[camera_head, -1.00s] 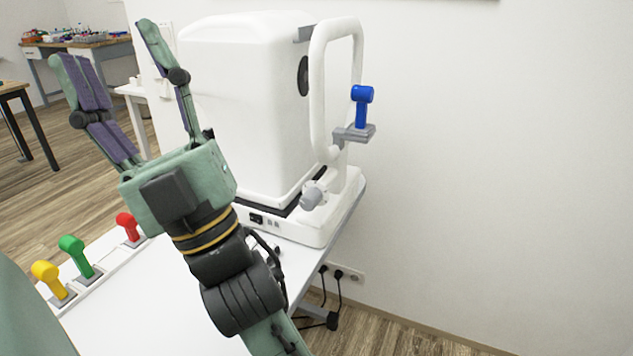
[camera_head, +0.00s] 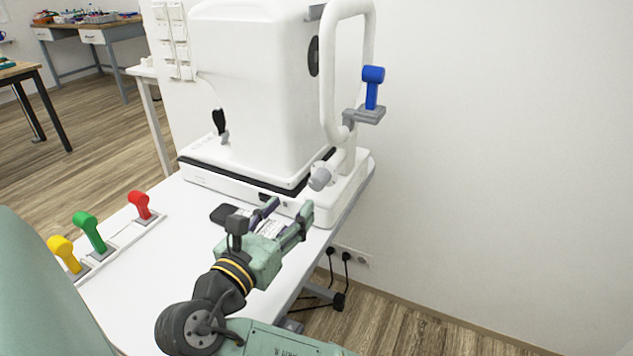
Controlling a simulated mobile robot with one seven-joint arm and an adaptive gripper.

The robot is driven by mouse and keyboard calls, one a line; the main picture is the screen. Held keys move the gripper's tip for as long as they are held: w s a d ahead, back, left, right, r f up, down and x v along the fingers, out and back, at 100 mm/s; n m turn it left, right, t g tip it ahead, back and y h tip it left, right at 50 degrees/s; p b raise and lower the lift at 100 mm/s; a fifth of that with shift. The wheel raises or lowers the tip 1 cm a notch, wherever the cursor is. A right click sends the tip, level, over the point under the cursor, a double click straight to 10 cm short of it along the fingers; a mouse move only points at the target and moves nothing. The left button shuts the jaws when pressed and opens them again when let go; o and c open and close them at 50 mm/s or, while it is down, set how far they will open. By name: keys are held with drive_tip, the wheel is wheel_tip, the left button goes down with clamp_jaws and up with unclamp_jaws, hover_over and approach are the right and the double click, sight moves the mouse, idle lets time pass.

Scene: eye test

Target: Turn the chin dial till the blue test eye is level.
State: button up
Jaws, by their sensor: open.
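The blue test eye (camera_head: 372,92) stands on a grey chin-rest plate (camera_head: 368,116) at the white head frame; I cannot tell exactly how its head lies against level. The chin dial, a pale grey knob (camera_head: 322,176), sticks out low on the frame, below the plate. My gripper (camera_head: 290,206) is open and empty over the white table, its two fingers apart and pointing toward the machine's base. It is below and left of the chin dial in the picture, apart from it.
The white eye-test machine (camera_head: 255,90) stands at the table's back. Red (camera_head: 141,207), green (camera_head: 92,235) and yellow (camera_head: 66,256) test eyes stand on a strip at the table's left (camera_head: 150,275). A wall is at right.

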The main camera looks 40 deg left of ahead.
sight(315, 185)
drive_tip(key=x, duration=1)
drive_tip(key=shift+w+d+f+b, duration=0.15)
drive_tip(key=shift+w+b, duration=0.25)
drive_tip(key=shift+w, duration=0.05)
drive_tip(key=shift+c, duration=0.6)
clamp_jaws()
